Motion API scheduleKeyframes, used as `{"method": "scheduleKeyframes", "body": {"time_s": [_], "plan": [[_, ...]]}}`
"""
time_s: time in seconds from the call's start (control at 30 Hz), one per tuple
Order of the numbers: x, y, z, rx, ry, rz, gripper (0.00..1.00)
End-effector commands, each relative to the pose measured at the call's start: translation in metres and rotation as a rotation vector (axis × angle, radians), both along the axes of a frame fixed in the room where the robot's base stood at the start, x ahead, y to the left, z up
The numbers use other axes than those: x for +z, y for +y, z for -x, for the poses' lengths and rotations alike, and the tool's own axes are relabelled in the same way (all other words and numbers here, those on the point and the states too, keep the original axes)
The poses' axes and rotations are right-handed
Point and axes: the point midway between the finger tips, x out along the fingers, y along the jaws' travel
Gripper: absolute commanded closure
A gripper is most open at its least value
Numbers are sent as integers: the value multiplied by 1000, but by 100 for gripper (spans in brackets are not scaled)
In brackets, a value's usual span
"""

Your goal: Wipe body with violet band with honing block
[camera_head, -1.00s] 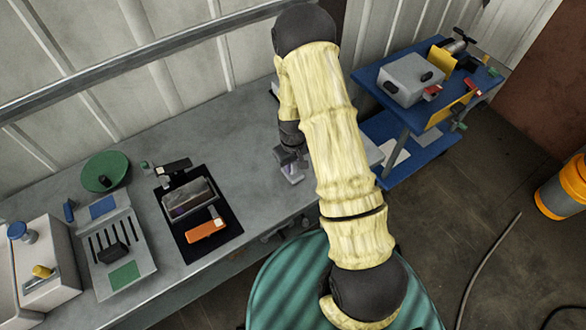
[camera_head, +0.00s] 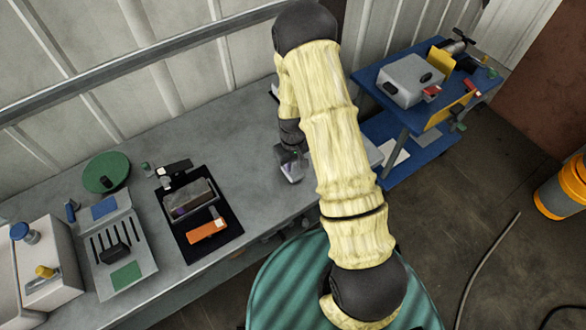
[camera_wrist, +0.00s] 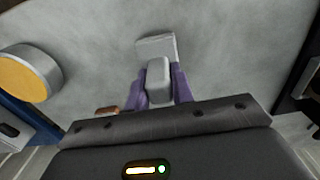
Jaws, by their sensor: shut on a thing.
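My gripper (camera_head: 289,158) is over the grey workbench, just left of my pale yellow arm. In the wrist view its two violet-tinted fingers (camera_wrist: 158,88) are shut on a pale grey block, which looks like the honing block (camera_wrist: 158,72). A flat grey plate, seemingly part of it, shows beyond the fingers. In the head view the held piece is small and light. A long grey-brown body with a small violet patch (camera_head: 190,197), probably the body with violet band, lies on a black mat (camera_head: 228,222) to the left. My gripper is well apart from it.
An orange block (camera_head: 207,230) lies on the mat. A slotted grey tray (camera_head: 138,238), a green disc (camera_head: 105,171) and a white box (camera_head: 62,257) stand further left. A blue cart (camera_head: 414,112) stands right. The bench between mat and gripper is clear.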

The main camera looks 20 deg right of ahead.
Motion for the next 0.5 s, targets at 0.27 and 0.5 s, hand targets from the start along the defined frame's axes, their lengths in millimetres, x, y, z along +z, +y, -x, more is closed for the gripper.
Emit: {"method": "scheduleKeyframes", "body": {"time_s": [0.27, 0.5], "plan": [[10, 0, 0, 0, 0, 0, 100], [18, 0, 0, 0, 0, 0, 100]]}}
